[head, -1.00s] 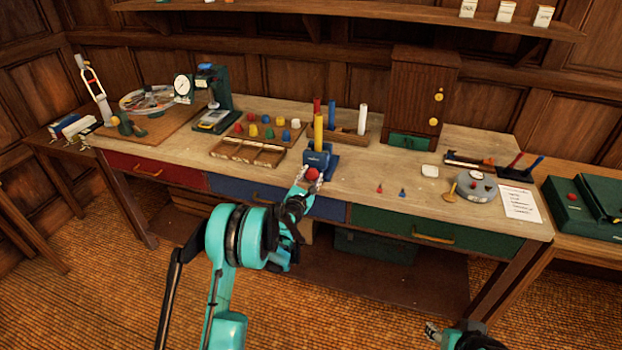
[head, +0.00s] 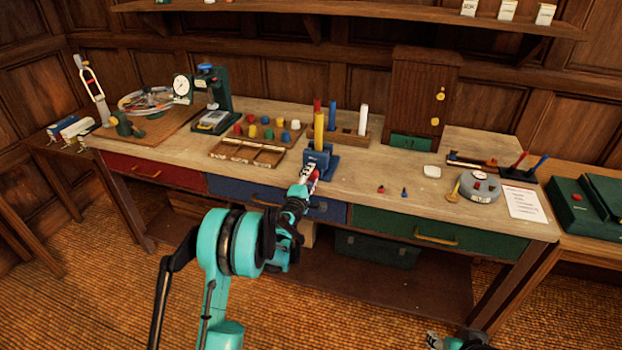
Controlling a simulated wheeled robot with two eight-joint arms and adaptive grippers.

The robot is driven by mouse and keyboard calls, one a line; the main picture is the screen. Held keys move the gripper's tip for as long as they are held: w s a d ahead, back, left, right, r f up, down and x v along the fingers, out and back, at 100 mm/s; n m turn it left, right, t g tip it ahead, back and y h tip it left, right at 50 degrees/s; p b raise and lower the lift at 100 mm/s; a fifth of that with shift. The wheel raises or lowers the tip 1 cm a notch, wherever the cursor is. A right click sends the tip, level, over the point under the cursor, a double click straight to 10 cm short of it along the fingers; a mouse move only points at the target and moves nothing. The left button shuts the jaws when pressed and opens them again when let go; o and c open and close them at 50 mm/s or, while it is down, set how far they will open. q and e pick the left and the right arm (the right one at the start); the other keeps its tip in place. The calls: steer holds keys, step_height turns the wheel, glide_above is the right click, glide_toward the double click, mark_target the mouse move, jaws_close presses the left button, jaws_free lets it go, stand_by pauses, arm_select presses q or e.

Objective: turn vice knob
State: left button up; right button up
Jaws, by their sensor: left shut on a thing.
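The blue vice (head: 329,160) stands at the front edge of the bench, above the blue drawer. A yellow rod (head: 318,132) stands upright at it. The red knob (head: 314,175) is on the vice's front face, partly hidden by my gripper. My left gripper (head: 309,177) is at the knob, with its fingers shut on it. My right gripper (head: 433,340) is at the bottom edge, away from the bench, small and cut off, so its fingers cannot be read.
A wooden tray (head: 248,152) and several coloured knobs lie left of the vice. A rod holder (head: 346,139) stands behind it. Two small pegs (head: 404,192), a round grey device (head: 479,188) and a paper sheet (head: 525,205) lie to the right. The bench front between is clear.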

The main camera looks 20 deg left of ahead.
arm_select(q)
steer(key=m, duration=0.4)
steer(key=shift+m+b, duration=0.3)
steer(key=shift+b, duration=0.1)
steer(key=m, duration=0.3)
steer(key=shift+m, duration=0.4)
steer(key=m+b, duration=0.1)
steer(key=m, duration=1.1)
steer(key=shift+d+m, duration=0.1)
steer(key=shift+m, duration=0.2)
steer(key=m, duration=0.4)
steer(key=shift+m, duration=0.3)
steer(key=m, duration=0.4)
steer(key=shift+m, duration=1.9)
